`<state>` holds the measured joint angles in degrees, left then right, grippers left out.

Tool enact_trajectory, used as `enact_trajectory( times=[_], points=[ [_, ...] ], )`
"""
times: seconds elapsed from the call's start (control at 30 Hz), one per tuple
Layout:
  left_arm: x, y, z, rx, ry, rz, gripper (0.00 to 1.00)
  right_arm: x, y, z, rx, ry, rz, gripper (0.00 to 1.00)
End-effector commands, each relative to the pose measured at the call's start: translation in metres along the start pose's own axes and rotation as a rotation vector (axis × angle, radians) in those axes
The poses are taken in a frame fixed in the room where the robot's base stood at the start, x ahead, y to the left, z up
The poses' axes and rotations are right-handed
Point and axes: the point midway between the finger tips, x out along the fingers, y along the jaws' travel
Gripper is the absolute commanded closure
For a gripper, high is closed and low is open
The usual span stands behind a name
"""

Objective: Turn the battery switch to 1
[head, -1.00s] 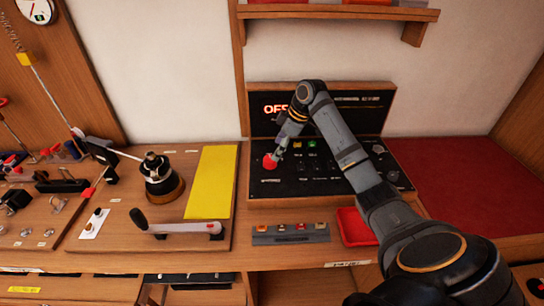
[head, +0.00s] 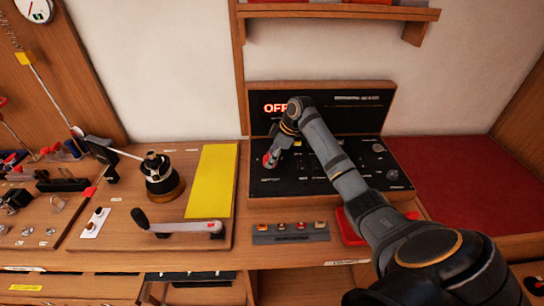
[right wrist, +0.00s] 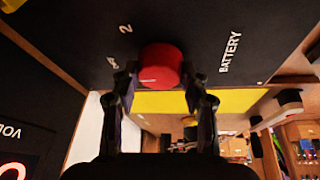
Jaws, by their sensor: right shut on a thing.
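The battery switch is a round red knob (right wrist: 160,66) on a black panel (right wrist: 75,40), beside the printed word BATTERY. A printed 2 and another mark, too blurred to read, are near it. A small pale line shows on the knob; which mark it points at I cannot tell. My right gripper (right wrist: 160,84) is shut on the knob, a finger at each side. In the head view the knob (head: 267,160) is partly hidden by my right gripper (head: 271,155). A lit red OFF sign (head: 274,108) is above, its right end hidden by my arm. My left gripper is not in view.
Other knobs (head: 393,175) and small switches are on the same panel. A grey strip with coloured buttons (head: 290,233) and a red tray (head: 348,228) are in front. A winch (head: 160,178), a crank handle (head: 180,226) and a yellow sheet (head: 212,180) lie to the left.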

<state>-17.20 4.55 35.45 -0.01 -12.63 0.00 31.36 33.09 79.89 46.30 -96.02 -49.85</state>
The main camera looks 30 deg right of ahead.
Motion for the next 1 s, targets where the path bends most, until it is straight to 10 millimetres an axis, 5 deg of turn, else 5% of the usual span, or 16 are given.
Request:
enact_trajectory(
  times=[0.47, 1.0],
  points=[
    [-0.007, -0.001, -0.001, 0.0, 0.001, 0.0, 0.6, -0.002, 0.002, -0.001, -0.088, 0.007, -0.037, 0.87],
    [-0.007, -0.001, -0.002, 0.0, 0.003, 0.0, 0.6, 0.001, 0.005, -0.002, -0.527, 0.039, -0.219, 0.87]
  ],
)
